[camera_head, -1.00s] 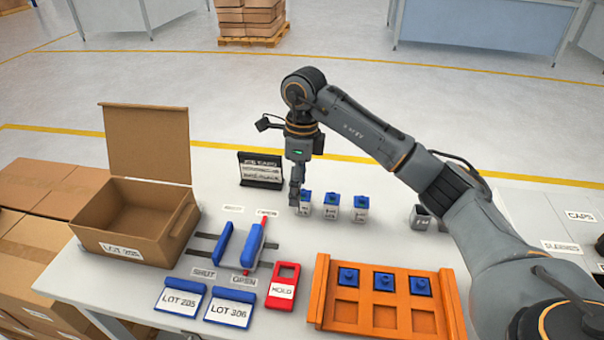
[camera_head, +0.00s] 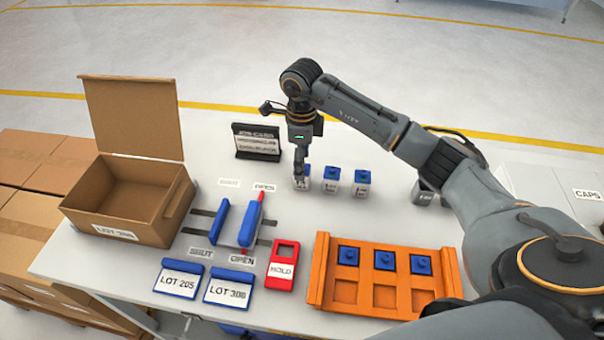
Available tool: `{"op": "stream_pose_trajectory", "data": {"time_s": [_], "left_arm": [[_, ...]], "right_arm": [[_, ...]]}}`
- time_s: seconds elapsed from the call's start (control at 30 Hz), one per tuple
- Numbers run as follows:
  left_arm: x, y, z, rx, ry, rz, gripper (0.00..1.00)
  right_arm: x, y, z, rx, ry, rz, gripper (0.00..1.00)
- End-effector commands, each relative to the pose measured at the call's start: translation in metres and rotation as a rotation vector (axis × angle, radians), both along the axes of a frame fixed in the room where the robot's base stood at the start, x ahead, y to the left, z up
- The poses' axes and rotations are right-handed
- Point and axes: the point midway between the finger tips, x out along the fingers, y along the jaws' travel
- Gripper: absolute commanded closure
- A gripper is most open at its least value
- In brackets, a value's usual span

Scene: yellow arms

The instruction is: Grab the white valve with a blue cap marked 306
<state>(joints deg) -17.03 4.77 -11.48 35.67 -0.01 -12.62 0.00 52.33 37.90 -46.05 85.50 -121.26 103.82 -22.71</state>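Three small white valves with blue caps stand in a row at the back middle of the table: a left one (camera_head: 301,185), a middle one (camera_head: 331,183) and a right one (camera_head: 362,184). Their markings are too small to read, so I cannot tell which is 306. My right gripper (camera_head: 301,172) points down at the left valve, and its fingers cover most of that valve's cap. Whether the fingers are closed on it is too small to tell. The valve appears upright on the table. My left gripper is out of view.
An orange rack (camera_head: 318,285) with blue-capped pieces stands at the front. An open cardboard box (camera_head: 135,205) is at the left. A black sign (camera_head: 257,142), a blue sliding fixture (camera_head: 250,222), a red HOLD block (camera_head: 283,265) and two LOT plates lie between.

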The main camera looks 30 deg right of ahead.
Motion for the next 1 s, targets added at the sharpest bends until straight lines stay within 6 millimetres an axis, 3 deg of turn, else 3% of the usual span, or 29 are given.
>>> {"op": "stream_pose_trajectory", "data": {"time_s": [0.1,0.3,0.57,0.6,0.9,1.0], "left_arm": [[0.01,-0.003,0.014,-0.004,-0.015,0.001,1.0],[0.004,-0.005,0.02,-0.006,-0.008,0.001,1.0],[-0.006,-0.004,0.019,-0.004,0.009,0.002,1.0],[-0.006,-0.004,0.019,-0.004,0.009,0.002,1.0],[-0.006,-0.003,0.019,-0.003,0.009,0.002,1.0],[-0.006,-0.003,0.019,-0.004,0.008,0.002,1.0]], "right_arm": [[-0.002,0.0,-0.014,0.002,0.007,0.0,0.36],[-0.001,0.0,-0.043,0.001,0.005,0.0,0.36],[0.0,-0.001,-0.048,0.0,0.001,0.0,0.36],[0.0,-0.001,-0.048,0.0,0.001,0.0,0.38],[0.0,-0.001,-0.048,0.0,0.001,0.0,0.96],[0.0,-0.001,-0.047,0.0,0.001,0.0,0.97]]}}
